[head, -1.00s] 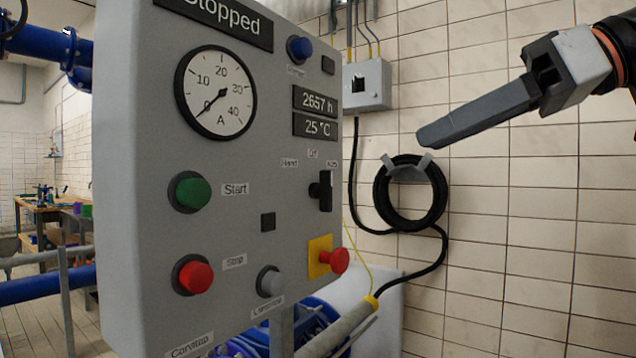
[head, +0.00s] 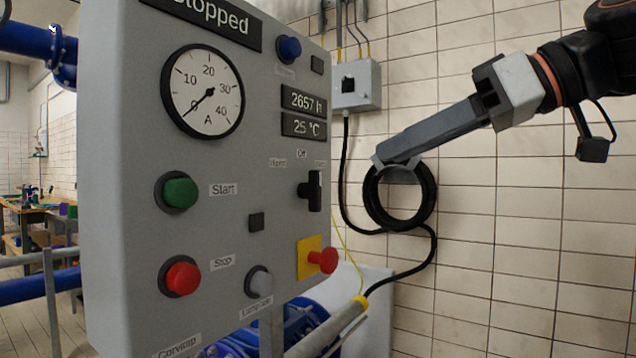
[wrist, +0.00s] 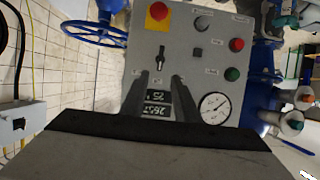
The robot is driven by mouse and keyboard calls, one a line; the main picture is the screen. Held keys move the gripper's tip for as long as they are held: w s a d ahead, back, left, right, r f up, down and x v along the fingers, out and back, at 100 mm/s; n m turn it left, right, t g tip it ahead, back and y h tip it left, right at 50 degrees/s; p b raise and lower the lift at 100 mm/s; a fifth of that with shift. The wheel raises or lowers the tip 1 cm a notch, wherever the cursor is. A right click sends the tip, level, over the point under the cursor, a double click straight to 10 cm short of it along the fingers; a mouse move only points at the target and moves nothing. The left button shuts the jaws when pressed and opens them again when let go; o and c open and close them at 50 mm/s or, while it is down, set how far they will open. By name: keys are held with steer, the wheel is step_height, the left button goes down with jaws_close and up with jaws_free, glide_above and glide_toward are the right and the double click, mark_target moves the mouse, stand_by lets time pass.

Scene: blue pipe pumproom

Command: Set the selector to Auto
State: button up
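The selector (head: 314,190) is a black handle on the right side of the grey control panel (head: 245,140), below small labels that seem to read Hand, Off and Auto. Its handle looks about upright; which label it points to is hard to tell. It also shows in the wrist view (wrist: 161,58), where the panel appears upside down. My gripper (head: 384,154) is to the right of the panel in the head view, apart from the selector. In the wrist view its two fingers (wrist: 160,88) are spread with a gap between them, and nothing is held.
A red mushroom button (head: 323,260) on a yellow plate projects just below the selector. Green (head: 180,192) and red (head: 182,277) buttons and a gauge (head: 203,91) are further left. A coiled black hose (head: 428,205) hangs on the tiled wall behind my gripper.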

mark_target(320, 185)
steer(key=shift+x, duration=6.6)
steer(key=shift+r, duration=0.1)
jaws_close()
